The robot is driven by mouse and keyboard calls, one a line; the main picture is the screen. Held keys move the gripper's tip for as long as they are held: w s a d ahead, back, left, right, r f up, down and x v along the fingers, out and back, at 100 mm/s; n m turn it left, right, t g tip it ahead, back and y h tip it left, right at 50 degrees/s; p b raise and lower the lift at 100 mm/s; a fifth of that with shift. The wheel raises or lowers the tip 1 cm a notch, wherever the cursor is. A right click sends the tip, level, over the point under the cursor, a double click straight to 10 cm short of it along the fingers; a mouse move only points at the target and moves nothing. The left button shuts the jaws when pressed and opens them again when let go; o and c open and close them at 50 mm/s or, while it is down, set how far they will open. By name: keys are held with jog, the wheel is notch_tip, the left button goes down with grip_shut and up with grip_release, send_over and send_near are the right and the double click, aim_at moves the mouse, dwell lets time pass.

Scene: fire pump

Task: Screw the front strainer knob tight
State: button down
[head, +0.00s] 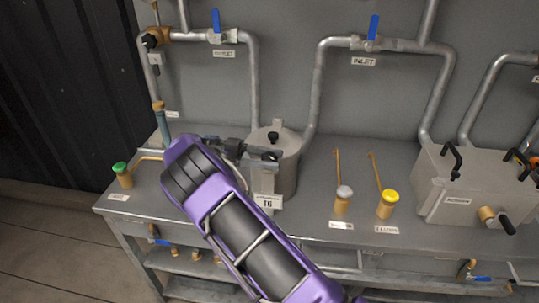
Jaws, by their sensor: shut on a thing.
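The strainer (286,172) is a grey metal pot with a round lid, standing mid-bench behind a small white T6 label. A black knob (273,136) shows on the back part of its lid. The front strainer knob (270,156) is a dark piece at the lid's front edge, partly hidden by my gripper. My purple arm reaches in from the bottom, and my gripper (265,165) is shut on the front knob at the lid. The thread and how far the knob is turned cannot be seen.
Pipes with blue-handled valves (215,24) run along the back wall. A green-capped fitting (122,174) stands at left. Silver-capped (343,197) and yellow-capped (387,203) fittings stand right of the strainer. A grey box (468,187) with black clamps is further right. Bare bench lies between.

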jog(key=shift+d+r, duration=0.1)
dwell(0.3)
jog(key=shift+c, duration=1.3)
grip_release()
